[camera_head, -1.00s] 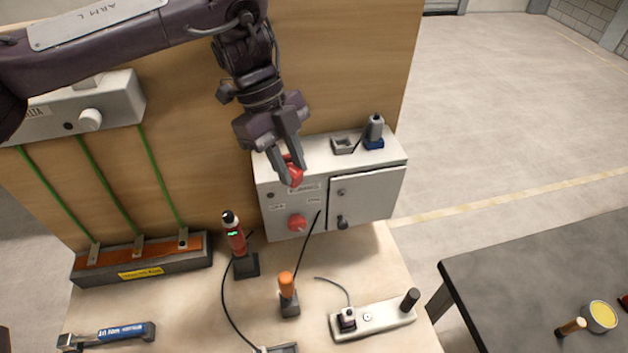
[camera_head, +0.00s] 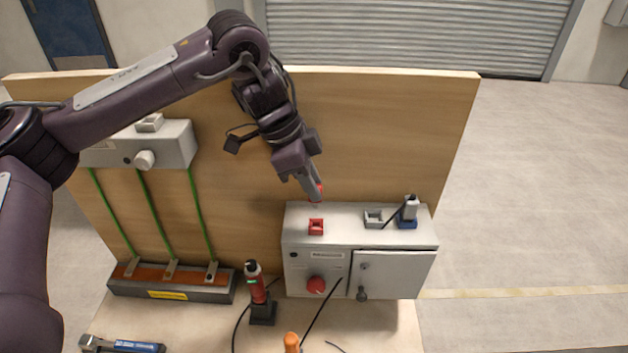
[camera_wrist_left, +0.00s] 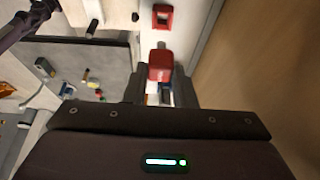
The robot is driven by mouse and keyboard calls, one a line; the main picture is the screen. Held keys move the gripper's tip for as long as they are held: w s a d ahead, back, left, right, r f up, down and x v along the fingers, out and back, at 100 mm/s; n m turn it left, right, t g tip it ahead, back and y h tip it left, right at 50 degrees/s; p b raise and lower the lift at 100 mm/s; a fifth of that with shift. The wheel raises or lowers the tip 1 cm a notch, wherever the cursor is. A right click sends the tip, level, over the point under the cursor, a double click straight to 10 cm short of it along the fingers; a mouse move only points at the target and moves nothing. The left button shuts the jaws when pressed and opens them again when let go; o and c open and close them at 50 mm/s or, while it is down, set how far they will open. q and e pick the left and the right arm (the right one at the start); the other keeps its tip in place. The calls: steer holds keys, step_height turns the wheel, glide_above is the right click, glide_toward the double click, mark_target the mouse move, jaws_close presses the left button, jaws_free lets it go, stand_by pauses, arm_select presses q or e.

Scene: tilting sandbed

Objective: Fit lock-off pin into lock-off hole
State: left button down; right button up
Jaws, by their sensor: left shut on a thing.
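The lock-off pin (camera_wrist_left: 160,67) has a red head, and a short pale shank seems to stick out beyond it in the left wrist view. My left gripper (camera_head: 316,195) is shut on it and holds it above the grey cabinet (camera_head: 300,219); only a bit of red shows at the fingertips in the head view. A red block with a square opening (camera_head: 316,228) sits on the cabinet top below the gripper, apart from it. A small dark hole (camera_head: 294,255) is on the cabinet front, left of a label; I cannot tell whether it is the lock-off hole. My right gripper is out of view.
The cabinet front has a red knob (camera_head: 316,285) and a grey door (camera_head: 390,274). A grey holder (camera_head: 373,218) and a blue-based plug (camera_head: 408,213) stand on its top. A red-and-black tool (camera_head: 259,292) stands before it. A wooden board (camera_head: 400,130) rises behind.

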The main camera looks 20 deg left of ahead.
mark_target(313, 206)
arm_select(q)
steer(key=shift+d+f+b, duration=0.1)
steer(key=shift+f+b, duration=0.85)
steer(key=shift+f, duration=1.25)
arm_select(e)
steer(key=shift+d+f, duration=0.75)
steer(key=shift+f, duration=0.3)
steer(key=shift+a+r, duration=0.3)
arm_select(q)
steer(key=shift+f, duration=0.65)
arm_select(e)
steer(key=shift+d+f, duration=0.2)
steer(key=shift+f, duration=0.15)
arm_select(q)
steer(key=shift+f+b, duration=0.3)
steer(key=shift+f, duration=0.15)
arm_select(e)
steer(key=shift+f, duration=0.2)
arm_select(q)
steer(key=shift+f, duration=0.25)
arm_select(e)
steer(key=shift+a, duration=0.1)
arm_select(q)
steer(key=c, duration=0.6)
jaws_free()
steer(key=shift+c, duration=0.2)
